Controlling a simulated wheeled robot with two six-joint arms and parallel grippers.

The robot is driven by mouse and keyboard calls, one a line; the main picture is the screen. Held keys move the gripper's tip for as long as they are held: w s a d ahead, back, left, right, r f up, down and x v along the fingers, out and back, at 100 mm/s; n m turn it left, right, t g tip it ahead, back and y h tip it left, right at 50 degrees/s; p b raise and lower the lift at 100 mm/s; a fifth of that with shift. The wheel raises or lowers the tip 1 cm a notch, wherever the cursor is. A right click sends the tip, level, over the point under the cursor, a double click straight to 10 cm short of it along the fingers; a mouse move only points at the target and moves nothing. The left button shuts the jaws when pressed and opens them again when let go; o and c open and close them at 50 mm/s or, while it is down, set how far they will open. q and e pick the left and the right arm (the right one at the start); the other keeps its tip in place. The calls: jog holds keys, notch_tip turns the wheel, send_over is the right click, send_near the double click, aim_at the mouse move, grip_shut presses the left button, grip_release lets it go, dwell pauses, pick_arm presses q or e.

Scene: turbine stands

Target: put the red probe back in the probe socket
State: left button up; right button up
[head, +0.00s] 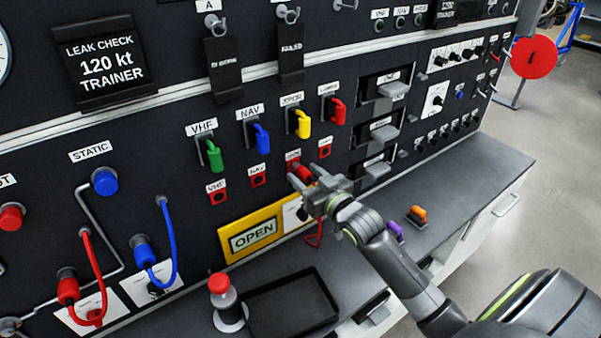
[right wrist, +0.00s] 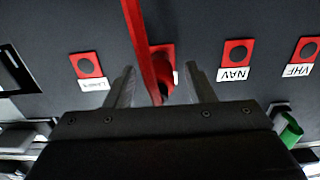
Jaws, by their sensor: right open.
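The red probe (head: 299,171) sits at the panel's lower row of red-framed jacks, in the jack under the yellow lever. My right gripper (head: 303,179) is at it, mostly in front of it. In the right wrist view the probe (right wrist: 162,72) is between the two open fingers (right wrist: 162,90), with no clear contact. Its red cord (right wrist: 137,35) crosses that view, and a red loop (head: 318,236) hangs below the gripper in the head view. A white plate with a dark round fitting (head: 294,213) is beside the OPEN sign; I cannot tell if it is the probe socket. My left gripper is out of view.
Green (head: 214,155), blue (head: 262,138), yellow (head: 303,124) and red (head: 338,111) levers sit above the jacks. The yellow OPEN sign (head: 228,243) is lower left. A red-topped cylinder (head: 220,290) and a black tray (head: 252,320) are on the desk.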

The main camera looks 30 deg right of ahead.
jog(key=shift+p, duration=0.35)
dwell(0.3)
jog(key=shift+c, duration=0.4)
grip_shut()
